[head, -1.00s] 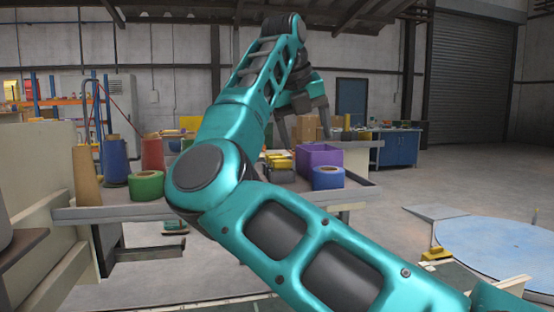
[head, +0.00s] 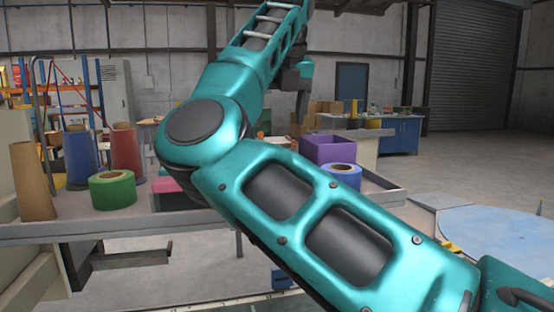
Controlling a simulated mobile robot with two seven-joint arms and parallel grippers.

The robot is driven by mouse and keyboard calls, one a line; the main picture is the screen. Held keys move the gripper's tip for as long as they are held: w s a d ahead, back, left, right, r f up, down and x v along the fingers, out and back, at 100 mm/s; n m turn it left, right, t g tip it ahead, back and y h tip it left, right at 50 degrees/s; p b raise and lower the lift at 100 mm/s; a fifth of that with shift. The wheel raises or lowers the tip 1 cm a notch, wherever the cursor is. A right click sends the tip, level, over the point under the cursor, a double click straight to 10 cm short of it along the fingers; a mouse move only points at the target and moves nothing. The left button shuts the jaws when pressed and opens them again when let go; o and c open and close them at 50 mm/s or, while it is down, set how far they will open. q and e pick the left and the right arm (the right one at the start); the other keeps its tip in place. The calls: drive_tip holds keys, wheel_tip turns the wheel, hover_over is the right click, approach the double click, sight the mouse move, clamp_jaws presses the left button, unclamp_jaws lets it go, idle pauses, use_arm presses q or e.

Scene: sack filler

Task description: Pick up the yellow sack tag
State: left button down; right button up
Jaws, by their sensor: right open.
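I cannot make out a yellow sack tag in the head view; my right arm hides the middle of the bench (head: 100,229), where it may lie. My right gripper (head: 301,115) hangs above the back of the bench, left of and above the purple bin (head: 335,150). Its fingers point down, and nothing shows between them. The gripper is open. My left gripper is not in view.
Brown, blue and red cones and a green tape roll (head: 112,190) stand at the bench's left. A blue tape roll (head: 341,177) is by the purple bin. A pink item (head: 170,194) is partly hidden.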

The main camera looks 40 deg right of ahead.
drive_tip(key=x, duration=0.8)
drive_tip(key=shift+w+d+p, duration=0.1)
drive_tip(key=shift+d+p, duration=0.15)
drive_tip(key=shift+p, duration=0.1)
drive_tip(key=shift+r, duration=0.1)
drive_tip(key=c, duration=1.1)
wheel_tip(320, 180, up, 10)
drive_tip(key=shift+a, duration=0.1)
